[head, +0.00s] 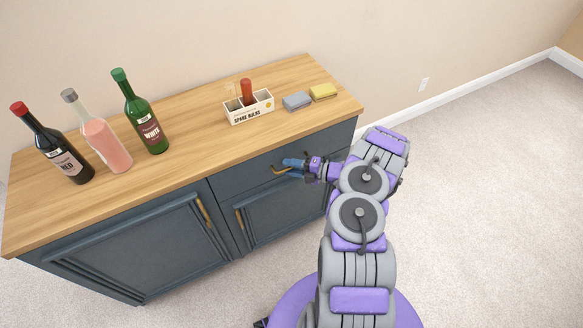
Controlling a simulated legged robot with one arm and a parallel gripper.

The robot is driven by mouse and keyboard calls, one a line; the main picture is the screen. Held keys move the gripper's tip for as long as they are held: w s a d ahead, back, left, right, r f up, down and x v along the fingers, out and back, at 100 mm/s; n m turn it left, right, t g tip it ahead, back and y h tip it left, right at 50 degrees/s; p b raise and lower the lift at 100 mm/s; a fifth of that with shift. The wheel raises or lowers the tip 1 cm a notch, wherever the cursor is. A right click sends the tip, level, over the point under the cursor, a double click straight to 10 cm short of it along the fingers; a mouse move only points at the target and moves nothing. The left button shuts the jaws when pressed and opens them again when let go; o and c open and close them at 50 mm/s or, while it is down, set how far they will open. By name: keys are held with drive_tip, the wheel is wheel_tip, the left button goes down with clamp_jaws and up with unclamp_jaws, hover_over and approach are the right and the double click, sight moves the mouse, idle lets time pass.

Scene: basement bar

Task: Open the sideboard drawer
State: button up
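The blue-grey sideboard (140,240) with a wooden top stands against the wall. Its drawer front (235,180) is at the upper right, above a door, and looks flush with the cabinet. A small part of a brass handle (279,170) shows on the drawer. My gripper (288,167) is at this handle, with its blue fingers close to the drawer front. The fingers and my arm hide part of the handle and the drawer's right end. The fingers are too small to tell whether they are closed on the handle.
A red bottle (60,155), a pink bottle (105,145) and a green bottle (143,120) stand on the left of the top. A white box (249,110), a grey sponge (297,101) and a yellow sponge (323,92) are on the right. Carpet (480,180) is clear at right.

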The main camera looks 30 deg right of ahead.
drive_tip(key=shift+c, duration=0.4)
clamp_jaws()
drive_tip(key=shift+s, duration=0.15)
